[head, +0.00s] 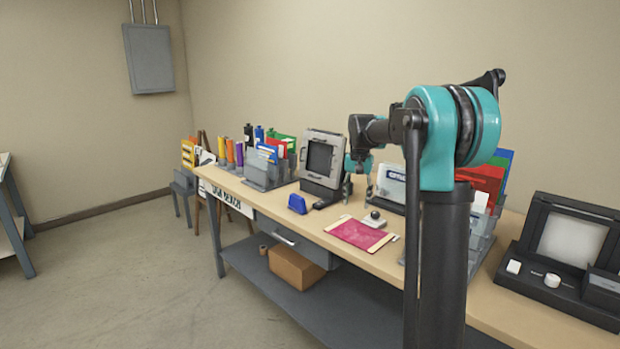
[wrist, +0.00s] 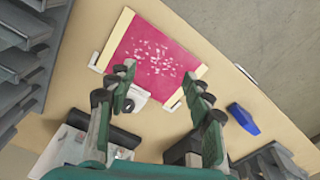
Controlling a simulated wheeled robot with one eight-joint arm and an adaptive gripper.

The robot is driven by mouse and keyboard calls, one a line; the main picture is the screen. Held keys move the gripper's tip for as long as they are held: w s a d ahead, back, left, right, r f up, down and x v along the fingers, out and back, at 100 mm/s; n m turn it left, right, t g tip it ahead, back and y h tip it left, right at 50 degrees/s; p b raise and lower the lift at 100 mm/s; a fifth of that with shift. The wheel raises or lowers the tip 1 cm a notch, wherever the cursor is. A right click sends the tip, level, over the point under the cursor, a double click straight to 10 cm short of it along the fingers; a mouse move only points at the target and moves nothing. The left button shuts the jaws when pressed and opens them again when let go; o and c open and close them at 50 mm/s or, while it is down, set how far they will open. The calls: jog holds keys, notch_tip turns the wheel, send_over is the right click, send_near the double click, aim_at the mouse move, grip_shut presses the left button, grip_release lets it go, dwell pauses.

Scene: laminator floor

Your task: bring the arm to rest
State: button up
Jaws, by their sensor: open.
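My gripper (head: 359,187) hangs from my arm above the workbench (head: 262,201), fingers pointing down. In the wrist view my gripper (wrist: 162,90) has its two green fingers spread wide with nothing between their tips. A red sheet with pale edge strips (head: 358,234) lies on the bench below and in front of it; it also shows in the wrist view (wrist: 150,55), with pale flecks on it. A small white device (head: 374,219) lies at the sheet's back edge; in the wrist view a finger partly covers it.
A blue block (head: 297,203) stands left of the sheet. Behind are a grey framed machine (head: 322,160) and file racks (head: 268,169). A black unit with a pale screen (head: 565,245) stands at the right. A cardboard box (head: 296,267) sits on the lower shelf.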

jog(key=s+d+f+n+t, duration=0.1)
jog(key=s+f, duration=0.5)
jog(key=s, duration=0.5)
jog(key=s+d+f+n+t, duration=0.1)
jog(key=s+f, duration=0.6)
jog(key=s, duration=0.5)
jog(key=s+d+f+n+t, duration=0.1)
jog(key=s+f+n, duration=0.1)
jog(key=s+f, duration=0.5)
jog(key=s, duration=0.4)
jog(key=shift+s+d+f+t, duration=0.15)
jog(key=shift+s+d+t, duration=0.1)
jog(key=shift+s+t, duration=0.15)
